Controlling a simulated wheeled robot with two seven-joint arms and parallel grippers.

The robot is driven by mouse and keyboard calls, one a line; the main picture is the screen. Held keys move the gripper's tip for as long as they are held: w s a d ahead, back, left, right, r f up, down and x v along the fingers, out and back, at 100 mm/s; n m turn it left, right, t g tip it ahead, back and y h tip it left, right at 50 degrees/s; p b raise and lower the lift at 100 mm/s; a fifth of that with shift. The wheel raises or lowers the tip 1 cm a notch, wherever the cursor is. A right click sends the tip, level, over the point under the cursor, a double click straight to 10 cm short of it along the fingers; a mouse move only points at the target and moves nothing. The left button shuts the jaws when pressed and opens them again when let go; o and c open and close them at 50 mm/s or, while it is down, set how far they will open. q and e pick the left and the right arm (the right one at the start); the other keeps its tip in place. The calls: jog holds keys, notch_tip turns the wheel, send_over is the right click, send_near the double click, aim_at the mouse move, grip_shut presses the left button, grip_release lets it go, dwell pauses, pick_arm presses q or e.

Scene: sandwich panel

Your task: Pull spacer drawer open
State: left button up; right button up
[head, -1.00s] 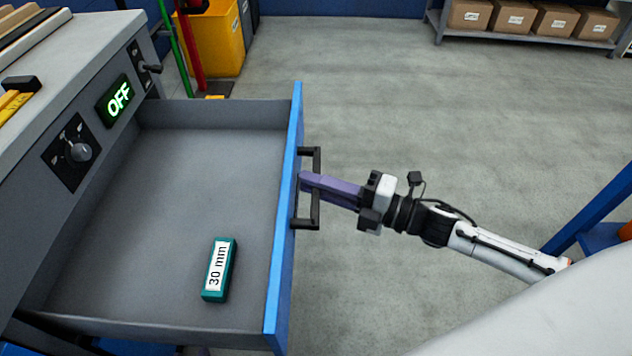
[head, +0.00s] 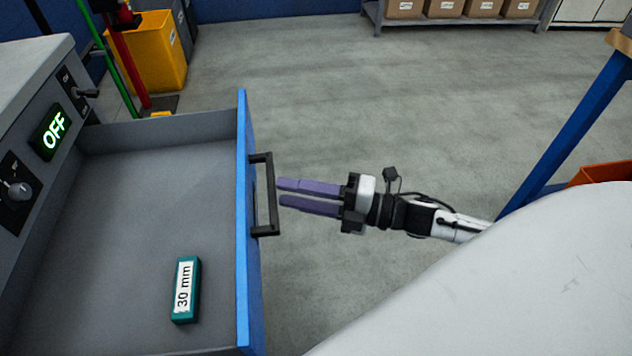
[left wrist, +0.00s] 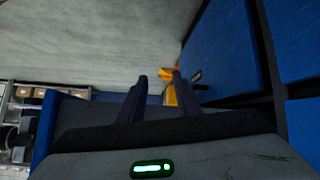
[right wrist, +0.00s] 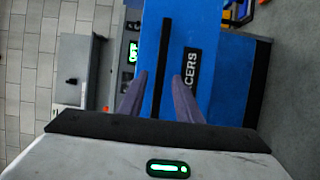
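The spacer drawer (head: 243,290) stands far out of the grey cabinet, its blue front facing right in the head view. Its black handle (head: 265,195) is on that front. A teal block marked 30 mm (head: 185,290) lies inside on the grey floor. My right gripper (head: 280,192) is open, its two purple fingers apart just right of the handle, with nothing between them. In the right wrist view the blue front shows a label ending in "CERS" (right wrist: 192,72) and the dark handle bar (right wrist: 163,70). My left gripper (left wrist: 160,78) is open and empty, away from the drawer interior.
The cabinet carries a green OFF display (head: 50,132) and a dark knob (head: 18,190). A yellow bin (head: 155,50) stands behind. A shelf with cardboard boxes (head: 445,8) is at the far wall. An orange bin (head: 605,174) is at right. The floor right of the drawer is clear.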

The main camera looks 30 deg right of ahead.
jog(key=v, duration=0.6)
jog(key=shift+w+p, duration=0.1)
jog(key=shift+p, duration=0.25)
